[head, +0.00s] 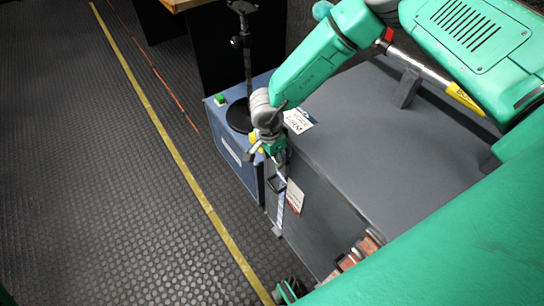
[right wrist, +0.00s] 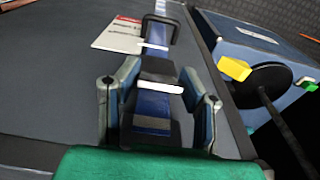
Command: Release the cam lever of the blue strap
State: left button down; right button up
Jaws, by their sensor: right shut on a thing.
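The blue strap (right wrist: 152,104) runs lengthwise over the grey case in the right wrist view. In the head view its lower length (head: 281,212) hangs down the case's side, looking pale. The black cam lever (right wrist: 160,70), with a white bar at its near edge, sits on the strap between my right fingers. My right gripper (right wrist: 160,92) is shut on the lever, one finger on each side. In the head view the right gripper (head: 268,150) is at the case's upper edge and hides most of the buckle. A small part of my left gripper (head: 288,292) shows at the bottom edge.
The grey case (head: 365,135) fills the right. A blue box (head: 230,145) with a black disc, a post and a green button stands close beside the gripper. A red-and-white tag (head: 295,197) hangs by the strap. Rubber floor (head: 90,180) is clear at left.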

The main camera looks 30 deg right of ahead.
jog(key=shift+w+d, duration=0.1)
jog(key=o, duration=1.1)
jog(key=shift+o, duration=0.2)
notch_tip(320, 180, up, 12)
jog(key=a, duration=0.1)
jog(key=shift+f, duration=0.2)
